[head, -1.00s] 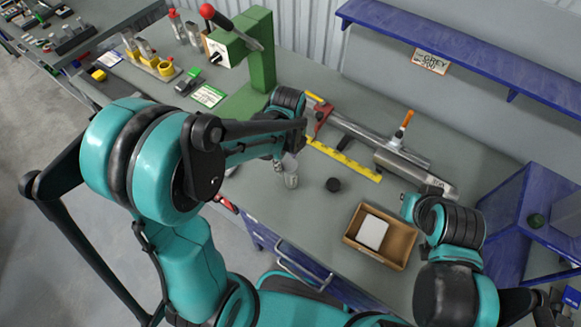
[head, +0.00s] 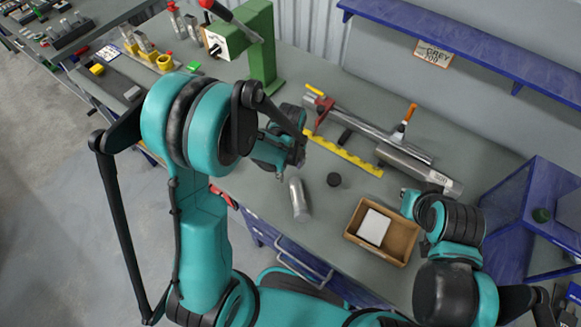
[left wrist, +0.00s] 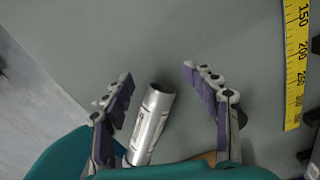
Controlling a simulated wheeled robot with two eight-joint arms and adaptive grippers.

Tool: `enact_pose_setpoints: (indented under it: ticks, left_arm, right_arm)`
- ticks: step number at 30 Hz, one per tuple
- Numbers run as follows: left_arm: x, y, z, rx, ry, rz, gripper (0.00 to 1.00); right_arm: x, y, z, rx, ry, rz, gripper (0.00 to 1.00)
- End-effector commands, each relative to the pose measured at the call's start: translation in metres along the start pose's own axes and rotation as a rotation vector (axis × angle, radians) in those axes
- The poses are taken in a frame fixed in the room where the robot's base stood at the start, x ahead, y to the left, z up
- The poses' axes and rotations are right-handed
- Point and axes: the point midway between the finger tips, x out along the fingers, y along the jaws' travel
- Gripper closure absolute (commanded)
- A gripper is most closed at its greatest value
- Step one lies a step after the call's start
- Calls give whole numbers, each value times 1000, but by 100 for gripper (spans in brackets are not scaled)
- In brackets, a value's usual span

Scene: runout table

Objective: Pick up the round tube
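A short silver round tube (head: 299,199) lies near the front edge of the grey bench, apart from the brown box. In the left wrist view the tube (left wrist: 150,124) lies aslant with its dark open end toward the top; its lower end is partly hidden. My left gripper (head: 282,172) is just behind the tube in the head view. In the left wrist view the left gripper (left wrist: 157,74) is open, with a finger on each side of the tube and gaps between. My right gripper (head: 408,202) is by the box's right side; its fingers are not clear.
A brown box (head: 405,246) holding a white block stands right of the tube. A yellow ruler (head: 345,155), long metal stock (head: 365,130) and a labelled cylinder (head: 415,167) lie behind. A green press (head: 262,50) stands at the back.

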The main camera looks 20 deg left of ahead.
Motion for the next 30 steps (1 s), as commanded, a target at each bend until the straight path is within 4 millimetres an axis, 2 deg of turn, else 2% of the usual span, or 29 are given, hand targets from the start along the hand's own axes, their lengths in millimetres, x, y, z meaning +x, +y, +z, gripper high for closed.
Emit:
enact_pose_setpoints:
  ticks: [1,6,7,13,20,30]
  left_arm:
    - [0,0,0,0,0,0,52]
    - [0,0,0,0,0,0,97]
    - [0,0,0,0,0,0,100]
    - [0,0,0,0,0,0,100]
    - [0,0,0,0,0,0,41]
    - [-3,0,0,0,0,0,41]
  right_arm:
    - [0,0,0,0,0,0,100]
    - [0,0,0,0,0,0,100]
    - [0,0,0,0,0,0,100]
    - [0,0,0,0,0,0,100]
    - [0,0,0,0,0,0,100]
    - [-1,0,-1,0,0,0,100]
